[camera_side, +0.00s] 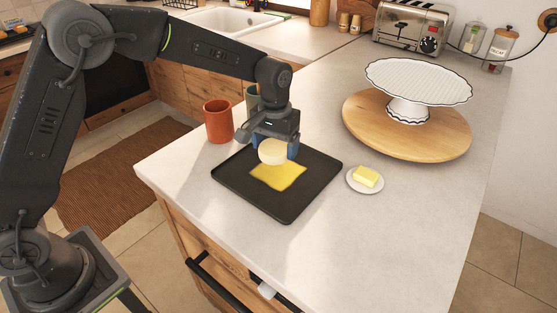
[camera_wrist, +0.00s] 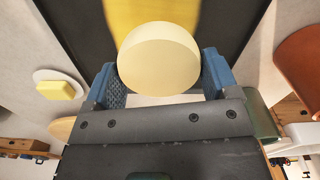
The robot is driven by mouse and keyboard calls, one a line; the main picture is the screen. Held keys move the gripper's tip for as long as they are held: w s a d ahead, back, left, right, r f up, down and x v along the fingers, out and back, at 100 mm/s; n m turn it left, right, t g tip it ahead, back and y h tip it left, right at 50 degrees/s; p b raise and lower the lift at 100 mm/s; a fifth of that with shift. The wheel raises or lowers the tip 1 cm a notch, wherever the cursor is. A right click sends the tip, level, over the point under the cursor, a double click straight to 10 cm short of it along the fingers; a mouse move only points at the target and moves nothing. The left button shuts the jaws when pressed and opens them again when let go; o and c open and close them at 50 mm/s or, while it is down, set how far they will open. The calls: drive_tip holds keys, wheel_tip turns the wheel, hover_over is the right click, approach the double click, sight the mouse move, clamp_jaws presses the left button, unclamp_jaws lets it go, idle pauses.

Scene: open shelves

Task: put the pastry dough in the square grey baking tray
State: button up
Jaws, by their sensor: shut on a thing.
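The pastry dough (camera_side: 272,152) is a pale cream ball. My gripper (camera_side: 277,150) is shut on it, low over the far half of the tray. In the wrist view the dough (camera_wrist: 159,58) sits between the two blue fingers (camera_wrist: 161,80). The square dark grey baking tray (camera_side: 290,208) lies flat on the counter with a yellow sheet (camera_side: 279,176) in its middle. The dough appears in front of the sheet's far edge; I cannot tell whether it touches the sheet or tray.
A terracotta cup (camera_side: 218,121) and a green cup (camera_side: 252,99) stand behind the tray. A small plate with butter (camera_side: 366,178) is close to its right. A white cake stand (camera_side: 409,110) rests on a round wooden board (camera_side: 440,146). The counter's near right is clear.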

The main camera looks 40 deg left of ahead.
sight(278, 170)
drive_tip(key=shift+w+d+f, duration=0.1)
drive_tip(key=shift+d+f, duration=0.25)
drive_tip(key=shift+d, duration=0.05)
drive_tip(key=shift+f, duration=1.85)
drive_tip(key=shift+f, duration=0.15)
drive_tip(key=o, duration=0.9)
drive_tip(key=shift+c, duration=0.2)
